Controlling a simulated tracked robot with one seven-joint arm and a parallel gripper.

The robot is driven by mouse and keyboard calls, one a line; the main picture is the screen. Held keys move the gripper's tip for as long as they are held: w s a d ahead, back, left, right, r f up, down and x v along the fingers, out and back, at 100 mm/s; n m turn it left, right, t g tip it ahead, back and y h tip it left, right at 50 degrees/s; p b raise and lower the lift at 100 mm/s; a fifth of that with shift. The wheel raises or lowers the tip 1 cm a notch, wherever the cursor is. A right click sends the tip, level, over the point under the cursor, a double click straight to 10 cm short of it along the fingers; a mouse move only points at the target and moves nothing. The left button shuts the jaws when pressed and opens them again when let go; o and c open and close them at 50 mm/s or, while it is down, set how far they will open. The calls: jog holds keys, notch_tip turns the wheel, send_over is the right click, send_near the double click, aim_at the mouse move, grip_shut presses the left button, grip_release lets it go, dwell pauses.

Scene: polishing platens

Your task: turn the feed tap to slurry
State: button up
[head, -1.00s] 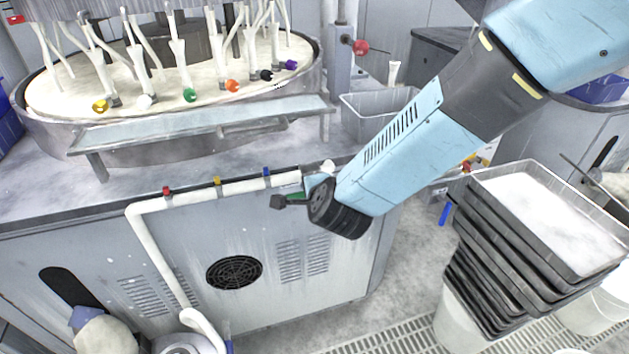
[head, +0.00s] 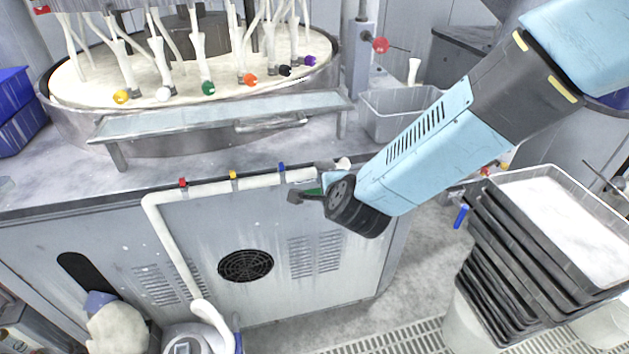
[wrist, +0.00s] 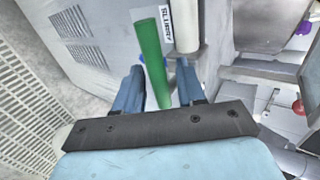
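The feed tap's green handle (wrist: 150,50) shows in the wrist view as a long bar running between my gripper's two blue fingers. A white label reading SLURRY (wrist: 166,28) lies right beside it, along the white pipe (wrist: 187,30). My gripper (wrist: 160,72) is open, its fingers on either side of the handle with gaps showing. In the head view my gripper (head: 307,192) is at the right end of the white pipe (head: 215,188) on the cabinet front. Only a bit of green shows there; the tap body is mostly hidden by my gripper.
The pipe carries red, yellow and blue tags (head: 281,167). Above stands the round polishing platen (head: 75,115) with a tray ledge (head: 220,113) before it. A grey bin (head: 375,118) sits behind my arm. Stacked black trays (head: 480,235) stand at right. Floor between is clear.

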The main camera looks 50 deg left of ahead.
jog(key=v, duration=1.3)
jog(key=shift+d, duration=0.35)
jog(key=shift+s+r, duration=0.1)
jog(key=w+d+r+n+t+h, duration=0.1)
jog(key=w+d+r+n, duration=0.15)
jog(key=w+d, duration=0.45)
jog(key=w+d+r+n+h, duration=0.1)
jog(key=w+d+r+h, duration=0.1)
jog(key=w+d+r, duration=0.45)
jog(key=w+d+r+n+t+h, duration=0.1)
jog(key=w+d, duration=0.3)
jog(key=d, duration=0.6)
jog(key=s+d+r+h, duration=0.1)
jog(key=s+d+h, duration=0.1)
jog(key=d, duration=0.8)
jog(key=s+d+r+n+g+h, duration=0.1)
jog(key=s+d+r+h, duration=0.1)
jog(key=d, duration=0.7)
jog(key=s+d+r+h, duration=0.1)
jog(key=s+d, duration=0.3)
jog(key=d, duration=0.6)
jog(key=shift+d+r+g+h, duration=0.3)
jog(key=shift+d+r+h, duration=0.1)
jog(key=shift+r, duration=0.35)
jog(key=shift+w+a, duration=0.15)
